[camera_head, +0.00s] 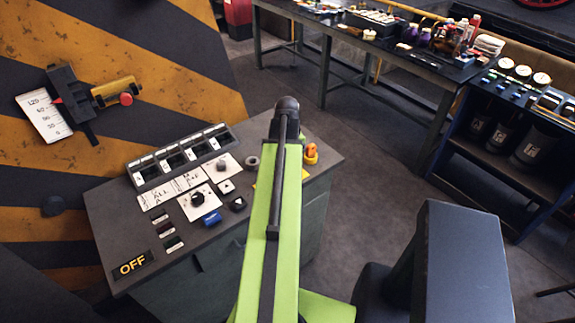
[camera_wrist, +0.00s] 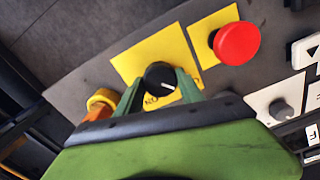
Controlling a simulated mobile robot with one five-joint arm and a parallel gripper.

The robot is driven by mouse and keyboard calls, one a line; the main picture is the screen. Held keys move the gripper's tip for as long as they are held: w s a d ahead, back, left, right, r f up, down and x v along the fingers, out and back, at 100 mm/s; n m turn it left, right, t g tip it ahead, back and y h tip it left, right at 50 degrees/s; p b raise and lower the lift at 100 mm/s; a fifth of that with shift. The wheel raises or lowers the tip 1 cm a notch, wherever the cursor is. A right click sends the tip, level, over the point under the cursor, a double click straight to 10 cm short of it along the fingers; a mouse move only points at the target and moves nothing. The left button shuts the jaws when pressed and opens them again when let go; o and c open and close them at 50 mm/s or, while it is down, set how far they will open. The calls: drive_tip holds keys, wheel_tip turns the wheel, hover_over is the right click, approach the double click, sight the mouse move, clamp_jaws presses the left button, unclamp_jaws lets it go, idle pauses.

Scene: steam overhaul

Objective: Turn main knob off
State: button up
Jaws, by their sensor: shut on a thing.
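In the wrist view a round black knob (camera_wrist: 158,72) with a white pointer line sits on a yellow plate (camera_wrist: 135,60) with partly hidden black lettering. My gripper (camera_wrist: 160,80) has one green finger on each side of the knob and is shut on it. The white line points to the right in this view. In the head view my green arm covers the knob and gripper; only an edge of a yellow plate (camera_head: 264,180) shows beside the arm on the console (camera_head: 110,215).
A red mushroom button (camera_wrist: 237,43) stands close by on its own yellow plate. A yellow-orange part (camera_head: 311,153) is at the console's edge. A grey knob (camera_wrist: 281,109) on a white plate and an OFF sign (camera_head: 132,265) are also on the console. Open floor (camera_head: 365,150) lies right of it.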

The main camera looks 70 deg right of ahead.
drive_tip(key=shift+s+a+n, duration=0.1)
drive_tip(key=shift+n, duration=0.3)
drive_tip(key=o, duration=1.4)
wheel_tip(320, 180, up, 17)
drive_tip(key=p, duration=1.7)
drive_tip(key=shift+r, duration=0.2)
